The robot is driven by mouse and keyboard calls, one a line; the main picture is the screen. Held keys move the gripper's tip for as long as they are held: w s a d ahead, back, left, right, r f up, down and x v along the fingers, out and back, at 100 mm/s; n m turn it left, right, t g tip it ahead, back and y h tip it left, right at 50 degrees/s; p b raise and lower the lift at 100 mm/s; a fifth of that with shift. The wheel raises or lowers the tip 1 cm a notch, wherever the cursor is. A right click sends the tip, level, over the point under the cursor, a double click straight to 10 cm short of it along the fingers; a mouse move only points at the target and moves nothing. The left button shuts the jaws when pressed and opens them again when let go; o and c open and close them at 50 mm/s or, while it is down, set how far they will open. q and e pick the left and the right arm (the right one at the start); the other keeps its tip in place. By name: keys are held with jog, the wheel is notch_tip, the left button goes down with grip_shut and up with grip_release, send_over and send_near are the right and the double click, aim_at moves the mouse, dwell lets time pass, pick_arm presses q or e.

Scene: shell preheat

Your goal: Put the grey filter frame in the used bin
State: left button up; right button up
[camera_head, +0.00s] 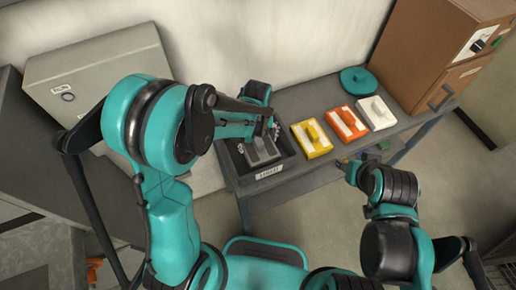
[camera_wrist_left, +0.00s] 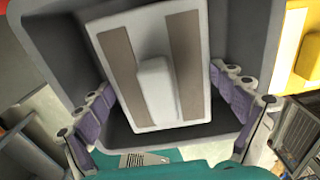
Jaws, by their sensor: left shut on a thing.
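The grey filter frame (camera_head: 262,154) is inside the dark grey used bin (camera_head: 288,165), which has a white label on its front. In the left wrist view the frame (camera_wrist_left: 188,75) is a pale plate with two brown strips and a raised middle grip. The bin's walls (camera_wrist_left: 52,45) surround it there. Whether the frame touches the bin floor is unclear. My right gripper (camera_head: 350,168) is away from the bin, in front of the table edge; its fingers are too small to read.
Yellow (camera_head: 311,139), orange (camera_head: 347,123) and white (camera_head: 376,113) frames lie in a row right of the bin on the grey table (camera_head: 415,122). A teal round object (camera_head: 360,80) is behind them. A brown cabinet (camera_head: 425,50) stands at the right end, a grey box (camera_head: 95,75) at left.

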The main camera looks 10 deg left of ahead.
aim_at(258, 149)
pick_arm(q)
notch_tip(258, 149, down, 4)
jog(key=shift+b, duration=0.6)
jog(key=shift+f, duration=0.1)
jog(key=o, duration=1.1)
jog(key=shift+c, duration=0.2)
